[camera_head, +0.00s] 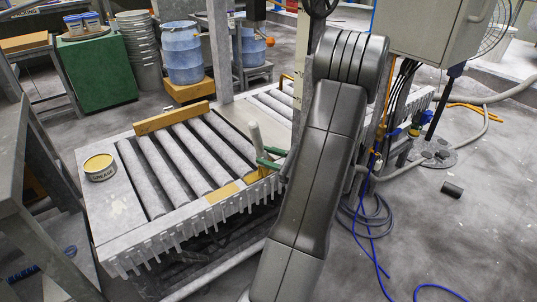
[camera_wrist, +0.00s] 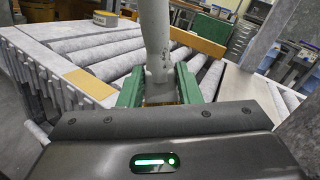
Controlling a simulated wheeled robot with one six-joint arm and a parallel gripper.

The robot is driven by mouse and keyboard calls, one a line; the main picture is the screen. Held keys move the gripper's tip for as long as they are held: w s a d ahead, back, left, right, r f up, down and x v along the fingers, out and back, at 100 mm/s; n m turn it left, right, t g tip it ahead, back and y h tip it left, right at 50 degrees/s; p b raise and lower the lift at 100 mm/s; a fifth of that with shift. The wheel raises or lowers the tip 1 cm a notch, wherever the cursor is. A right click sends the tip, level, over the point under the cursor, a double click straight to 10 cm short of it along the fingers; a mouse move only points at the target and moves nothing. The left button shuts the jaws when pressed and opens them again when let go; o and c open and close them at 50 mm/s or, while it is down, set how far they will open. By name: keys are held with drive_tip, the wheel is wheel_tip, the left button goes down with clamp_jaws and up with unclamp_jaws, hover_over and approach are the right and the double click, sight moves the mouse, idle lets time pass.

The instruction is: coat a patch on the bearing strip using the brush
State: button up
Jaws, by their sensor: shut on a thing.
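My gripper (camera_head: 268,159) has green jaws, shut on the brush (camera_head: 255,136). The brush's pale grey handle stands nearly upright above the jaws. In the wrist view the brush (camera_wrist: 156,45) rises between both jaws (camera_wrist: 158,88), and its lower end is mostly hidden. My gripper is over the near right part of the roller table, close to the bearing strip (camera_head: 188,211) along its front edge. A tan patch (camera_head: 222,193) lies on the strip, left of my gripper; it also shows in the wrist view (camera_wrist: 90,82). Whether the bristles touch anything cannot be told.
An open grease tin (camera_head: 99,166) with yellow contents stands on the table's left end. A wooden bar (camera_head: 172,118) crosses the far end of the rollers (camera_head: 190,158). A grey post (camera_head: 218,50) stands behind. A control box (camera_head: 430,30) is at the right, with cables below.

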wheel_tip(320, 180, up, 8)
drive_tip(key=p, duration=0.6)
idle(0.7)
